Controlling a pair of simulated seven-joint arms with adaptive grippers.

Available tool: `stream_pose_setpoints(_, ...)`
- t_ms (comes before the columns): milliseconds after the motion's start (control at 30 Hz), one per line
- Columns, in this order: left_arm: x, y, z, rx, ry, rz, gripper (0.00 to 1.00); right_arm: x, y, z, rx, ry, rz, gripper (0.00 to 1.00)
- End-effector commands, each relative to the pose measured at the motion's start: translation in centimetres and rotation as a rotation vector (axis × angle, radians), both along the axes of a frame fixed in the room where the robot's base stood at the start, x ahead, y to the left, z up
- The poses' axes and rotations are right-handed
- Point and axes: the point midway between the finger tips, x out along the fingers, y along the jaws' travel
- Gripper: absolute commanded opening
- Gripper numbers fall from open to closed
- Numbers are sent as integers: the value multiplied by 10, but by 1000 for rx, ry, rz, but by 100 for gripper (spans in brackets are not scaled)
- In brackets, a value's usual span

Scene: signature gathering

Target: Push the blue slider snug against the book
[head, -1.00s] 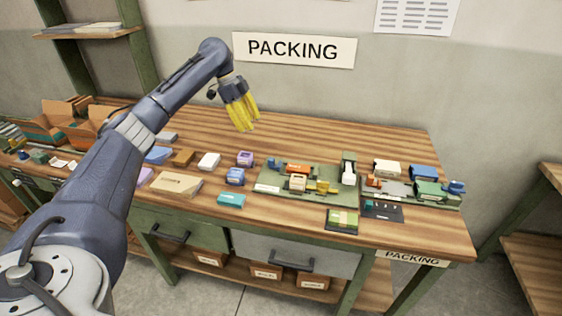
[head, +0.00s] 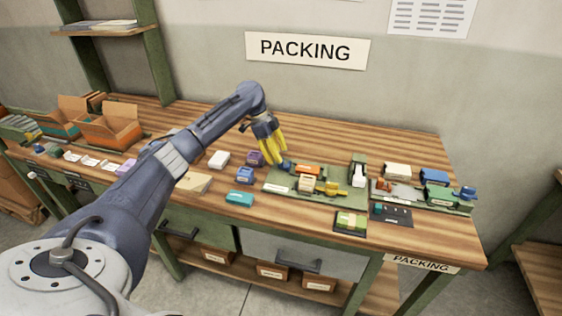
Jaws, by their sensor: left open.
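My left gripper (head: 274,156), with yellow fingers, is open and empty. Its fingertips hang close to a small blue piece (head: 286,166), which looks like the blue slider, at the back left of a green board (head: 277,184). I cannot tell whether they touch. An orange block (head: 308,170), possibly the book, lies just right of the blue piece; any gap between them is too small to tell. A cream-topped block (head: 306,184) and a yellow piece (head: 330,188) are on the same board. My right gripper is not in view.
A second fixture to the right bears a green block (head: 438,194) and a blue knob (head: 467,193). A white roll in a green holder (head: 358,174) stands between. Purple (head: 255,158), blue (head: 245,175) and teal (head: 239,198) boxes lie left. Open cartons (head: 110,128) stand far left.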

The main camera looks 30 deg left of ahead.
Motion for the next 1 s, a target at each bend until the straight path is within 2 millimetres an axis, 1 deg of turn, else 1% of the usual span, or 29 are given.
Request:
stream_pose_setpoints(33,0,-3,-7,-3,2,1,42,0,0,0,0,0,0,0)
stream_pose_setpoints(100,2,-6,-13,-1,1,1,42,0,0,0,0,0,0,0)
stream_pose_setpoints(300,3,-10,-26,-1,0,1,42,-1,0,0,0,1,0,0)
stream_pose_setpoints(467,3,-12,-30,0,0,0,42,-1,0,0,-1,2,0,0)
stream_pose_setpoints(767,3,-12,-30,0,0,0,42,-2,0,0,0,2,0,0)
stream_pose_setpoints(1000,4,-12,-30,0,0,0,14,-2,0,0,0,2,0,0)
